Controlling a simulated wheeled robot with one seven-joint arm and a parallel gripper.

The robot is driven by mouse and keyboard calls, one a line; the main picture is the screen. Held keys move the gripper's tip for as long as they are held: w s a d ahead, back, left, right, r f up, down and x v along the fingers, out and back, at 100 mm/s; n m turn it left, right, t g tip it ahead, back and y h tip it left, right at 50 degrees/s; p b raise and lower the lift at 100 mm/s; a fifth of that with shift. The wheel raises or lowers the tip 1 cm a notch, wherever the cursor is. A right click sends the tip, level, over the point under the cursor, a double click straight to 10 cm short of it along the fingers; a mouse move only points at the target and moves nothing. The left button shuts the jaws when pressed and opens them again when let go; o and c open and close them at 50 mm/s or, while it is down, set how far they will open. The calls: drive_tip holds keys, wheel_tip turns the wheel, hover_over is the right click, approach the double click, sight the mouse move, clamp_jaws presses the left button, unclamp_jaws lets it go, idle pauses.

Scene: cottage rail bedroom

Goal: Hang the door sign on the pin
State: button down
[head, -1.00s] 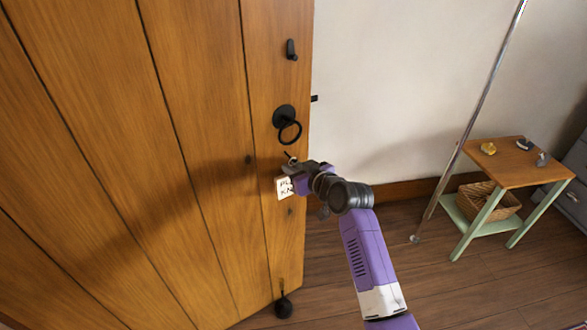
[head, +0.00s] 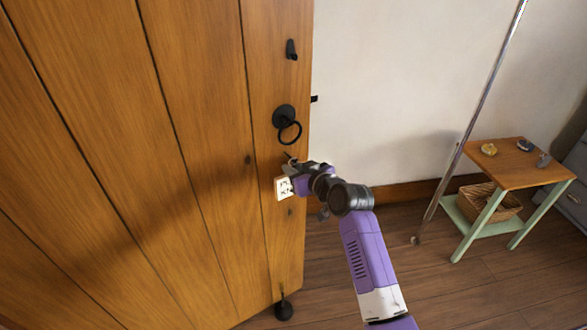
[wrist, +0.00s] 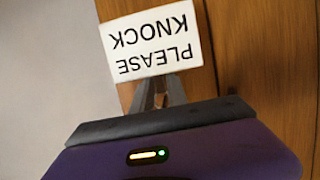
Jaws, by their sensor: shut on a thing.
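The white door sign (head: 283,189) reads "PLEASE KNOCK" in the wrist view (wrist: 151,38), where it appears upside down. My gripper (wrist: 160,92) is shut on the sign at its edge. In the head view my gripper (head: 296,184) is at the right side of the sign, close to the wooden door (head: 200,130). A small dark pin (head: 288,155) shows on the door just above the sign. A small loop seems to show at the sign's top near the pin; whether it is around the pin or beside it I cannot tell.
A black ring handle (head: 287,122) is above the pin, and a black hook (head: 291,50) higher up. A small side table (head: 515,165) with stones and a basket (head: 488,200) stands at the right beside a thin pole (head: 470,125). Bare wall lies right of the door.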

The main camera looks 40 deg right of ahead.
drive_tip(key=shift+s+f+p, duration=0.25)
drive_tip(key=shift+f+p, duration=0.1)
drive_tip(key=shift+f, duration=0.25)
drive_tip(key=c, duration=1.2)
unclamp_jaws()
drive_tip(key=shift+c, duration=0.2)
drive_tip(key=shift+a, duration=0.1)
drive_tip(key=v, duration=0.8)
drive_tip(key=shift+w+r, duration=0.1)
drive_tip(key=shift+r, duration=0.05)
